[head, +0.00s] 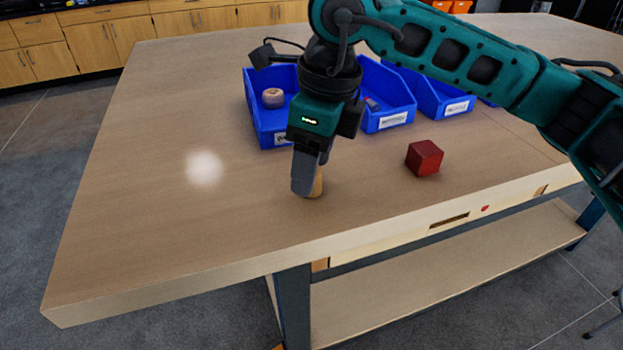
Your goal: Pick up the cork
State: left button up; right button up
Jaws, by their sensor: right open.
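The cork (318,186) is a small tan cylinder on the wooden table, standing near its front edge. It is partly hidden behind a finger of my right gripper (306,182). My right gripper points down at the cork with its fingers low, beside or around it; I cannot tell which. The gripper is open, and only one finger shows clearly. My left gripper is not in view.
A red cube (425,158) lies to the right on the table (150,220). Blue bins (270,132) stand behind the gripper; the left one holds a round wooden piece (272,97). The table's left part is clear.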

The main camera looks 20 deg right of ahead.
jog(key=shift+w+f, duration=0.1)
jog(key=shift+f, duration=0.7)
grip_shut()
jog(key=shift+r, duration=0.2)
